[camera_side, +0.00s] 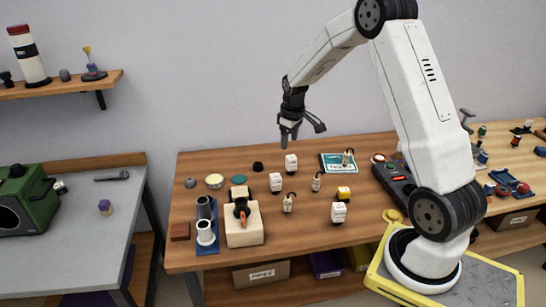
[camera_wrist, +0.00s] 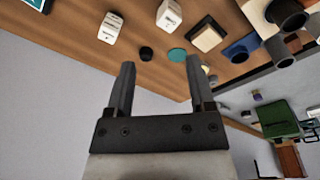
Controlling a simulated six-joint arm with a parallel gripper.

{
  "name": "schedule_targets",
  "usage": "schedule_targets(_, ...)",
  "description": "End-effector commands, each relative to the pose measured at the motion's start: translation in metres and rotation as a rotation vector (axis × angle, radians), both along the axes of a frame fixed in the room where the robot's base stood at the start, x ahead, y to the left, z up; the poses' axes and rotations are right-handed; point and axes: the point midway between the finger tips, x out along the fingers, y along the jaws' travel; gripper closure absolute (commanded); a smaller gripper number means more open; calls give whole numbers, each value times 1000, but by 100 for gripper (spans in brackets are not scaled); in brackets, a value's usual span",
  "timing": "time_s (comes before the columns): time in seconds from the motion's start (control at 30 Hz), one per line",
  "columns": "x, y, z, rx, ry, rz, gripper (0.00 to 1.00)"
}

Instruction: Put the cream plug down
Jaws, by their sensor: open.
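My gripper (camera_side: 303,129) is open above the back of the wooden table, with nothing between its fingers. Its two fingers also show apart in the wrist view (camera_wrist: 160,66). Several small cream-white pieces stand on the table. One cream block (camera_side: 291,163) is at the back, below my gripper; another (camera_side: 275,182) is just left and nearer, and a third (camera_side: 338,212) is near the front right. Two pale blocks show in the wrist view, one at the upper left (camera_wrist: 110,28) and one at the top middle (camera_wrist: 168,14). I cannot tell which is the cream plug.
A cream box with an orange lever (camera_side: 244,228) and a blue holder with grey cylinders (camera_side: 206,246) stand at front left. A teal disc (camera_side: 239,178) and black knob (camera_side: 258,166) lie behind. A teal-bordered board (camera_side: 330,163) and dark control box (camera_side: 394,180) are right.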

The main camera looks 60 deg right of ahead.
Motion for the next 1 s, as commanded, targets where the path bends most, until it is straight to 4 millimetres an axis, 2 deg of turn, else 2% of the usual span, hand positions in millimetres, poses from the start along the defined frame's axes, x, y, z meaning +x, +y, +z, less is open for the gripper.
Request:
schedule_targets(0.03,-2,22,5,-1,-8,7,31)
schedule_targets(0.17,-14,71,12,1,-31,9,31)
schedule_targets(0.3,-34,120,17,7,-55,10,31)
schedule_targets(0.5,-75,181,20,22,-90,11,31)
schedule_targets(0.6,-99,206,20,31,-107,11,31)
schedule_targets(0.8,-135,235,16,49,-128,9,31)
schedule_targets(1.0,-148,243,14,56,-133,6,31)
